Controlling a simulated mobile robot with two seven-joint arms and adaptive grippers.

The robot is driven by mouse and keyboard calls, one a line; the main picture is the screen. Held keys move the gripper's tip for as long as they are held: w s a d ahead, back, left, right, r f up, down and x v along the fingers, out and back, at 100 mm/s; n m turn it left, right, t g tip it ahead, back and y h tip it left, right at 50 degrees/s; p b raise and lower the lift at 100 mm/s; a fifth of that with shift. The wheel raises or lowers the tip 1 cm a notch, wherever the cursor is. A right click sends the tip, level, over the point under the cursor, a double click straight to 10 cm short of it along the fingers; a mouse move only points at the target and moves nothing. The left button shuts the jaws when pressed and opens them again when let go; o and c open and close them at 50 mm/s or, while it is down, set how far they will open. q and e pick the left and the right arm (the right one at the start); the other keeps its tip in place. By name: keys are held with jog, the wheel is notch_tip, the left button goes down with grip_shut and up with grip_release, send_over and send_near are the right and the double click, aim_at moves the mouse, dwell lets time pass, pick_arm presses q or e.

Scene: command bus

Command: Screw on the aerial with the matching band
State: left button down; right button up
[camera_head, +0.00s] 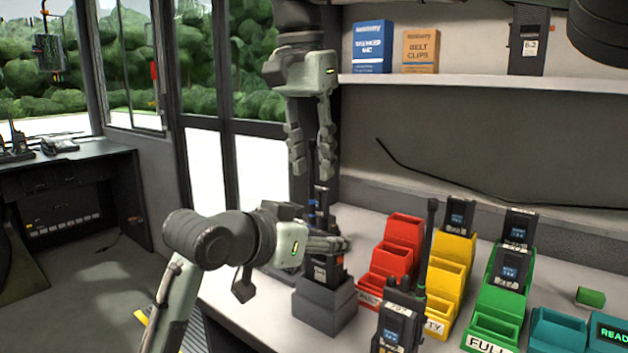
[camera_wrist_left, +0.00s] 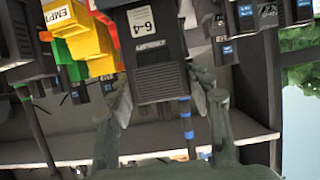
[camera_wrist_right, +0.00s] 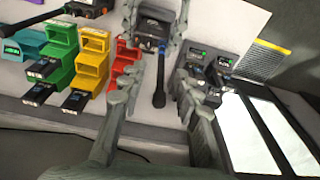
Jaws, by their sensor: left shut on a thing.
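A dark radio (camera_head: 328,268) stands upright in a grey block (camera_head: 322,310) on the counter. My left gripper (camera_head: 330,243) is shut on it from the side; the left wrist view shows its label "6-4" (camera_wrist_left: 143,22). A black aerial with blue bands (camera_wrist_left: 185,113) shows beyond the radio's top in the left wrist view. In the right wrist view a black aerial (camera_wrist_right: 159,78) rises from the radio; its joint is too small to judge. My right gripper (camera_head: 310,160) is open and empty above the radio, fingers pointing down.
Red bins (camera_head: 403,233), yellow bins (camera_head: 452,248) and green bins (camera_head: 492,300) stand right of the radio, some holding radios. Another radio with an aerial (camera_head: 398,328) stands in front. Several dark devices (camera_wrist_right: 205,85) stand near the window side.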

aim_at(314, 180)
jog(key=shift+w+d+f, duration=0.1)
jog(key=shift+w+f, duration=0.05)
jog(key=shift+f, duration=0.95)
jog(key=shift+w+d+f, duration=0.1)
jog(key=shift+w+f, duration=0.05)
jog(key=shift+f, duration=0.95)
grip_shut()
